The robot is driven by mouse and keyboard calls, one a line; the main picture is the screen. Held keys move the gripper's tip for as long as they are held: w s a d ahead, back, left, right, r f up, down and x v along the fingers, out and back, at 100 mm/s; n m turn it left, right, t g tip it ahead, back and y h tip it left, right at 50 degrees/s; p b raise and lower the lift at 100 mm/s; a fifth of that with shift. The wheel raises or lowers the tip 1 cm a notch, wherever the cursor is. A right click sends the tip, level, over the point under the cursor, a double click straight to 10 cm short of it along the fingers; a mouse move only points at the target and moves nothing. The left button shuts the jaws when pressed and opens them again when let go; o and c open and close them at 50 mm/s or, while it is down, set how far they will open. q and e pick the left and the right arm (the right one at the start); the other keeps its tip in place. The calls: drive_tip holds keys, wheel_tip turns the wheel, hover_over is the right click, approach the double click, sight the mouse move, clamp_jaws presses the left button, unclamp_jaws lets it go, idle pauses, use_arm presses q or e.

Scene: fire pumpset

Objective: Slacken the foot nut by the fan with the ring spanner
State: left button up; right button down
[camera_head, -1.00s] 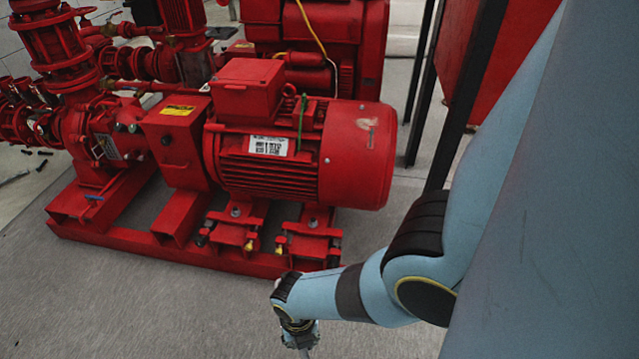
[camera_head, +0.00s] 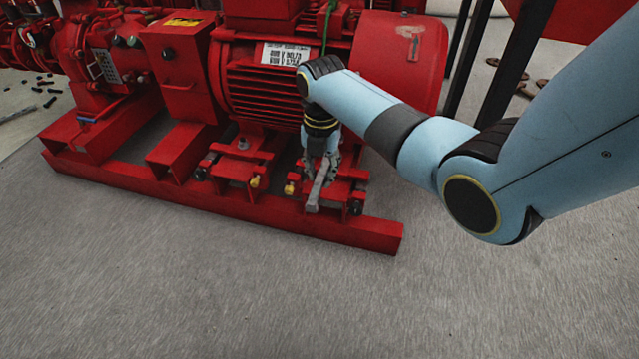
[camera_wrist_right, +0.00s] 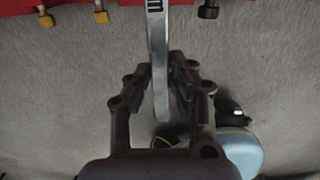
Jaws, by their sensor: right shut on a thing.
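My right gripper (camera_head: 322,170) is shut on the grey ring spanner (camera_head: 317,192), low in front of the motor foot at the fan end. In the right wrist view the spanner (camera_wrist_right: 158,45) runs from between my fingers (camera_wrist_right: 160,95) up past the top edge, so its far end is out of view. The fan cowl (camera_head: 405,60) is the plain red right end of the motor. The foot nut by the fan is hidden behind my gripper and wrist; I cannot tell whether the spanner touches it. My left gripper is not in view.
The other foot's nut (camera_head: 242,143) shows to the left. Brass bolts (camera_head: 255,181) and a black bolt (camera_head: 355,207) stick out near the feet. The red base rail (camera_head: 270,222) runs along the front. The grey floor (camera_head: 250,310) before it is clear.

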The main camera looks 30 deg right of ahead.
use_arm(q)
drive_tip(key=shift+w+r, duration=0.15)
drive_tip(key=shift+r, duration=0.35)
use_arm(e)
drive_tip(key=shift+w+r, duration=0.2)
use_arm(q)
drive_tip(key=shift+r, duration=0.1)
use_arm(e)
drive_tip(key=shift+r+p, duration=0.1)
drive_tip(key=shift+p, duration=0.3)
wheel_tip(320, 180, down, 3)
drive_tip(key=shift+s+f+b, duration=0.1)
drive_tip(key=shift+b, duration=0.65)
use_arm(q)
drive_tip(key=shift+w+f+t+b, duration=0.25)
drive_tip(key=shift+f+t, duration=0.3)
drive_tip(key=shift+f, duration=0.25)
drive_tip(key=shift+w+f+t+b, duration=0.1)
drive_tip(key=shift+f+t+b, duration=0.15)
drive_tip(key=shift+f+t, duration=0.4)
use_arm(e)
drive_tip(key=shift+f, duration=1.05)
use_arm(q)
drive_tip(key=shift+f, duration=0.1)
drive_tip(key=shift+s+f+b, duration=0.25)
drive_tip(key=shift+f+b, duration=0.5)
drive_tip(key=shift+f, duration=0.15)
use_arm(e)
drive_tip(key=shift+f, duration=1.35)
